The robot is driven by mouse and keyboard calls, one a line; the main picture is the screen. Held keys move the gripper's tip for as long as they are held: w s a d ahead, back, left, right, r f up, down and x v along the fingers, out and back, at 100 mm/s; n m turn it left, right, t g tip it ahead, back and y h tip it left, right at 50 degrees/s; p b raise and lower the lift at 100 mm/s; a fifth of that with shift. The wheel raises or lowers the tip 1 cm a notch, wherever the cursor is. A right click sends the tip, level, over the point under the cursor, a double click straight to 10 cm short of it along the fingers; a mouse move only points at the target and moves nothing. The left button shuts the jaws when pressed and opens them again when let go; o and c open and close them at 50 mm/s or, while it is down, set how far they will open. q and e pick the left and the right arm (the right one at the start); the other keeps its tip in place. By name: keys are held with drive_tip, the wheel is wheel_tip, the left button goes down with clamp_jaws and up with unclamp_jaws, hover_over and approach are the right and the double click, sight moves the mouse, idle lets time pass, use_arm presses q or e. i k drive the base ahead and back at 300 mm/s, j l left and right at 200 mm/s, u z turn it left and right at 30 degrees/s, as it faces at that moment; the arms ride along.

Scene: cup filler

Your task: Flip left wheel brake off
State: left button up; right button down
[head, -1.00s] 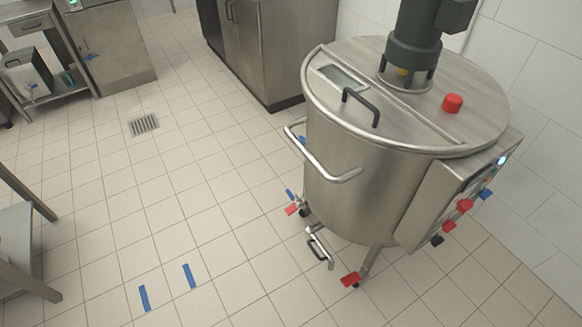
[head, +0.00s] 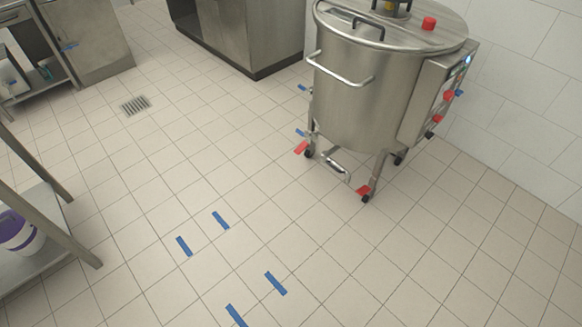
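A steel mixing tank (head: 362,95) on wheeled legs stands at the upper right in the head view. A red brake pedal (head: 301,148) sits by its left wheel (head: 309,154), low at the tank's left side. Another red pedal (head: 363,190) sits by the front wheel (head: 366,198). Whether either pedal is up or down is too small to tell. Neither of my grippers shows in the view.
A steel cabinet (head: 225,35) stands behind, left of the tank. A steel table with a purple-and-white tub (head: 18,232) is at the left edge. Blue tape strips (head: 220,220) and a drain (head: 135,105) mark the floor, which is clear before the tank.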

sight(303, 147)
drive_tip(key=k+j, duration=0.1)
drive_tip(key=i+j+z, duration=0.15)
drive_tip(key=i+j, duration=0.3)
drive_tip(key=i, duration=0.35)
drive_tip(key=i+j+z, duration=0.1)
drive_tip(key=i+j, duration=0.4)
drive_tip(key=i, duration=0.3)
drive_tip(key=i+j+z, duration=0.15)
drive_tip(key=i+j, duration=0.45)
drive_tip(key=i, duration=0.15)
